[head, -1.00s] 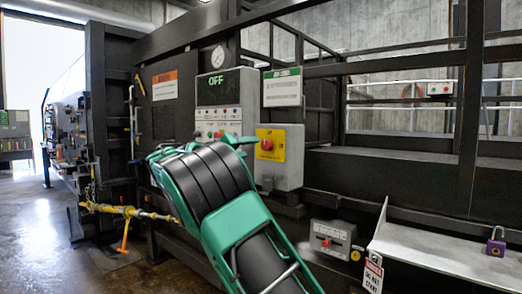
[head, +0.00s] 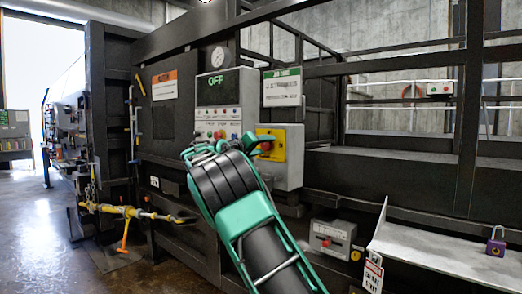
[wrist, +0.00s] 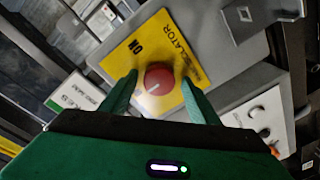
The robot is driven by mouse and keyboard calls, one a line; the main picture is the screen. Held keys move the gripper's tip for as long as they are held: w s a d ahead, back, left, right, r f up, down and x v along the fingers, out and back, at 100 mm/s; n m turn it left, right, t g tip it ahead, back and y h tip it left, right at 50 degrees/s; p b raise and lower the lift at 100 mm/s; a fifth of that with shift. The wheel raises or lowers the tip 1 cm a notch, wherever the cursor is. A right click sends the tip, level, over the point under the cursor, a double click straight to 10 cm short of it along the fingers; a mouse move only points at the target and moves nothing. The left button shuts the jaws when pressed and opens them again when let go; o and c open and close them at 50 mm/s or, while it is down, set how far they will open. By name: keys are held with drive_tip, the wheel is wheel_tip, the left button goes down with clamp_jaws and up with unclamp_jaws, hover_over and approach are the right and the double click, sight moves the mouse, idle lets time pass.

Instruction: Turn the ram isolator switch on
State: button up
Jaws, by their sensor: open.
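The isolator switch is a red round knob (head: 266,146) on a yellow plate (head: 279,149), fixed to a grey box. In the wrist view the knob (wrist: 160,76) has a small white mark toward its lower left. The plate (wrist: 182,48) there reads "ON" and "ISOLATOR", seen turned. My gripper (wrist: 159,80) is open, with one green finger on each side of the knob. I cannot tell whether the fingers touch it. In the head view my green arm partly covers the plate and hides most of the gripper.
A grey control panel (head: 231,88) with a display reading "OFF" and several buttons is left of the switch. A green-and-white sign (head: 282,87) hangs above it. A grey shelf (head: 430,257) with a purple padlock (head: 496,242) juts out at right.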

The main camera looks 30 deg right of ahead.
drive_tip(key=c, duration=1.1)
